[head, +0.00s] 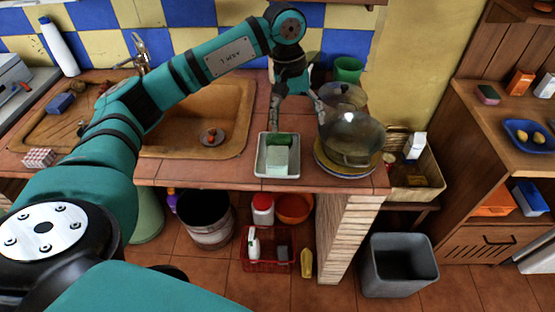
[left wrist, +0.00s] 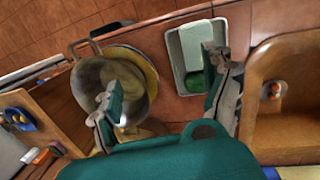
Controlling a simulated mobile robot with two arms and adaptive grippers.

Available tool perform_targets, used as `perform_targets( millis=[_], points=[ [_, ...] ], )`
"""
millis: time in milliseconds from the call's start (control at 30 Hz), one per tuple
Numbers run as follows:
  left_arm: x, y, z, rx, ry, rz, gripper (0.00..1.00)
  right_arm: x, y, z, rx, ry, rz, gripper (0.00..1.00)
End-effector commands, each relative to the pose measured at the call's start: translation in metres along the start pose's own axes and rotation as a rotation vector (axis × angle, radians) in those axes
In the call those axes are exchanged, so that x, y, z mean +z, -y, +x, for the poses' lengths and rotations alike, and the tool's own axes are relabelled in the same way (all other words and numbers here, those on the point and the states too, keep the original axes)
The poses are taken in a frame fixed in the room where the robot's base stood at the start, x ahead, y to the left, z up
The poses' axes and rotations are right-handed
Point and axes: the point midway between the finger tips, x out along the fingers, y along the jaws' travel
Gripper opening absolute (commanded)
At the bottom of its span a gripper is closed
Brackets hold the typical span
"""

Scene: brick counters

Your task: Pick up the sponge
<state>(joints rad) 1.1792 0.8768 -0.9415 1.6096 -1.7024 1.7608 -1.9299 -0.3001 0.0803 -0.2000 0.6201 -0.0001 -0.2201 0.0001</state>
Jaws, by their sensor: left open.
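A pale green block, which looks like a sponge (head: 276,160), lies in a small white tray (head: 262,170) at the counter's front edge. A darker green piece (head: 284,139) lies behind it in the tray. In the left wrist view the pale block (left wrist: 194,42) is in the tray (left wrist: 174,60), partly behind a finger. My left gripper (head: 298,103) is open and empty. It hangs above the counter, behind the tray in the head view, with its fingers spread between tray and pot. My right gripper is not in view.
A see-through pot (head: 350,138) on stacked plates (head: 334,168) stands close right of the tray. A brown sink (head: 225,105) lies to its left. A green cup (head: 347,70) stands behind. A blue block (head: 60,103) lies far left.

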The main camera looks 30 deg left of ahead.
Motion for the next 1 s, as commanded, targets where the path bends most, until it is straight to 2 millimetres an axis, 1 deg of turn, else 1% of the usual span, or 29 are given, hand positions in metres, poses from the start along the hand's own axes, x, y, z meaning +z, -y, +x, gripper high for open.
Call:
perform_targets(
  millis=[33, 100, 167, 233, 367, 600, 700, 800, 1000],
  points=[
    [-0.011, 0.018, -0.012, -0.063, -0.03, 0.006, 0.83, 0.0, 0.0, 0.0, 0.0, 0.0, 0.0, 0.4],
    [-0.018, 0.034, -0.022, -0.126, -0.048, 0.013, 0.83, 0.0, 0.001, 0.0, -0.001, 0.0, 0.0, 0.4],
    [-0.021, 0.042, -0.025, -0.156, -0.054, 0.014, 0.83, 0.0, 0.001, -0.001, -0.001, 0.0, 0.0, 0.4],
    [-0.023, 0.047, -0.021, -0.171, -0.055, 0.016, 0.83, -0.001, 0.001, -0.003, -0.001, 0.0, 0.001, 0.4],
    [-0.023, 0.051, 0.002, -0.172, -0.05, 0.016, 0.83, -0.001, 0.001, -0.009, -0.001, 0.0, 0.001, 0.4],
    [-0.026, 0.058, 0.054, -0.169, -0.05, 0.016, 0.83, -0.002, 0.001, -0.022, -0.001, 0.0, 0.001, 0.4],
    [-0.026, 0.061, 0.072, -0.167, -0.05, 0.017, 0.83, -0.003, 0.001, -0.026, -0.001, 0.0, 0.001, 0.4],
    [-0.028, 0.062, 0.085, -0.166, -0.052, 0.017, 0.83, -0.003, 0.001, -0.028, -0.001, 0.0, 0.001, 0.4],
    [-0.029, 0.064, 0.097, -0.165, -0.053, 0.016, 0.83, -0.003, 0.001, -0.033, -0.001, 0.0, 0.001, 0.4]
  ],
)
